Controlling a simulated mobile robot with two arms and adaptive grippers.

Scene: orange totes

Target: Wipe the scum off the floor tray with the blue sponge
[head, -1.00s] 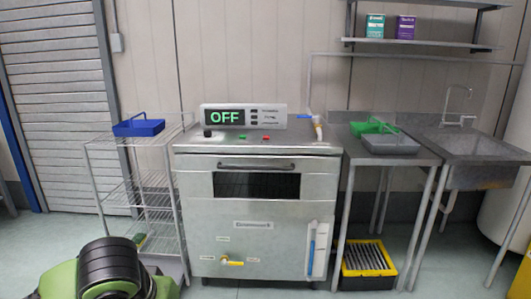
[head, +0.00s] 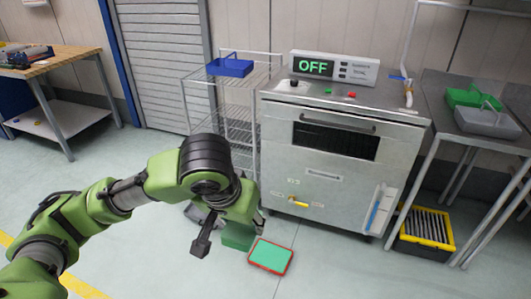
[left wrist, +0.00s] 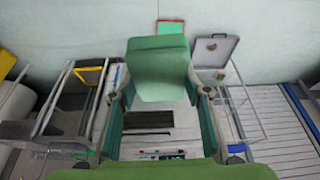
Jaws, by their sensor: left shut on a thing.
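My left gripper (head: 231,232) is shut on a green block (head: 238,237), held low in front of the oven. The block fills the space between the fingers in the left wrist view (left wrist: 158,68). It looks green, and I see no blue sponge. A red-rimmed tray (head: 288,261) with a green-teal inside lies on the floor, just right of the held block. The tray also shows beyond the block in the left wrist view (left wrist: 183,22). I cannot tell whether block and tray touch. My right gripper is not in view.
A steel oven (head: 330,180) reading OFF stands behind the tray. A wire rack (head: 238,112) with a blue basket (head: 230,67) stands to its left. A yellow-and-black crate (head: 424,234) sits under the sink table at right. The floor (head: 345,270) in front is clear.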

